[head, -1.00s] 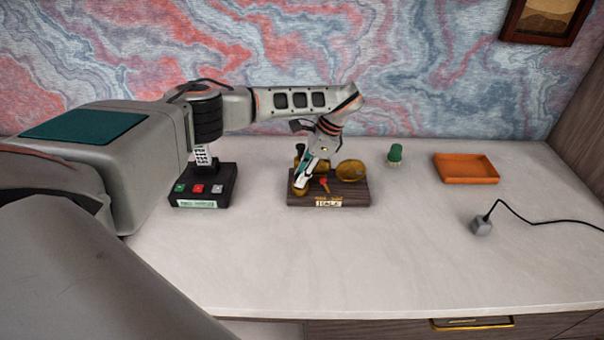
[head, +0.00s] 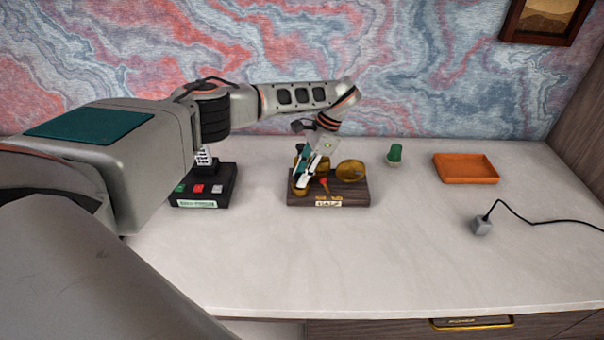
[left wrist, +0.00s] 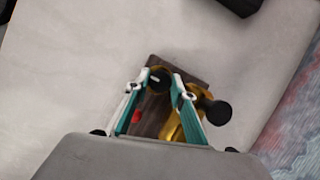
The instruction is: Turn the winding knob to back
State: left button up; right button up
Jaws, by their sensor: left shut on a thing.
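A wooden base (head: 358,197) with brass parts and a small label stands at mid desk. In the left wrist view, a round black knob with a white mark (left wrist: 158,80) sits on its brass part, and a second black knob (left wrist: 218,112) sticks out from another brass part. My left gripper (head: 302,182) reaches down over the base's left part. In the left wrist view, its fingertips (left wrist: 161,77) are shut on the white-marked knob, one on each side. A red piece (head: 323,181) shows beside the fingers. The gripper hides part of the brass work. My right gripper is out of view.
A black box with coloured buttons (head: 217,190) stands left of the base, under my arm. A green piece (head: 394,154), an orange tray (head: 466,169) and a grey block with a black cable (head: 481,226) lie to the right. The desk's front is clear.

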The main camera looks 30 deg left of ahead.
pick_arm(q)
jog(key=o, duration=0.8)
jog(key=shift+d+f, duration=0.1)
jog(key=v, duration=1.2)
